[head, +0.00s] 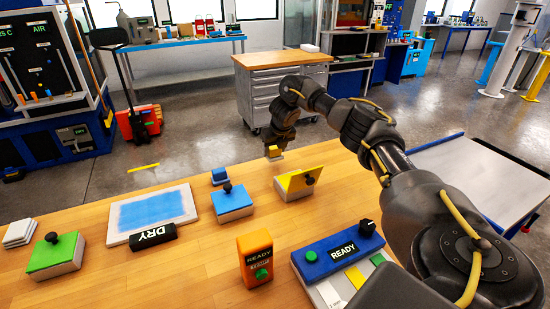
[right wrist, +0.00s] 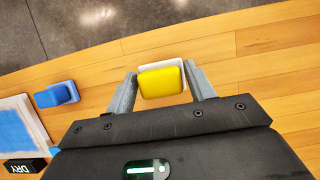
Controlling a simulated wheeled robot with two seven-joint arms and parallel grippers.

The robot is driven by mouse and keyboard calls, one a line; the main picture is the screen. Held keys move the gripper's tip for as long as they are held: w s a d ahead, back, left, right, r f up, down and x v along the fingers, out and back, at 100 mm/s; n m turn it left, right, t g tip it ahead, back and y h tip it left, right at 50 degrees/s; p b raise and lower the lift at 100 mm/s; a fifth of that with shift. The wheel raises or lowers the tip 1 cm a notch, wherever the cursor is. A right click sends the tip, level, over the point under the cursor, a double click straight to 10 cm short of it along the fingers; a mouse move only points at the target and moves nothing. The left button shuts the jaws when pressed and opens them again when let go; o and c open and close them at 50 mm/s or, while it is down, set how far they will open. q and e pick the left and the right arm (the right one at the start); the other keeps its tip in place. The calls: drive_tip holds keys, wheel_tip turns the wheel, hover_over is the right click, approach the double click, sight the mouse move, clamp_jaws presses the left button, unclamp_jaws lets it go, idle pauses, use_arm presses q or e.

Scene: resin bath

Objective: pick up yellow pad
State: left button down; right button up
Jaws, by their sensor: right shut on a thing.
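The yellow pad (right wrist: 162,82), a small yellow block with a white layer, sits between the two fingers of my right gripper (right wrist: 163,88) in the right wrist view. The fingers are shut on its sides. In the head view my right gripper (head: 274,153) points down with the yellow pad (head: 273,151) at its tips, by the far edge of the wooden table. I cannot tell from these views how far the pad is above the table. My left gripper is not in view.
A white box with a tilted yellow lid (head: 301,180) stands just nearer than the pad. A blue pad (head: 220,176), blue-lidded box (head: 232,203), green-lidded box (head: 54,255), DRY sign (head: 153,236) and blue mat (head: 150,208) lie left. READY units (head: 340,254) stand in front.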

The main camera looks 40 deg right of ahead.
drive_tip(key=s+a+r+p, duration=0.4)
drive_tip(key=s+a+r, duration=0.3)
drive_tip(key=a+r, duration=0.2)
drive_tip(key=shift+s+a+r, duration=0.15)
drive_tip(key=shift+s+a, duration=0.1)
drive_tip(key=shift+a, duration=0.95)
drive_tip(key=shift+o, duration=1.4)
drive_tip(key=shift+c, duration=0.8)
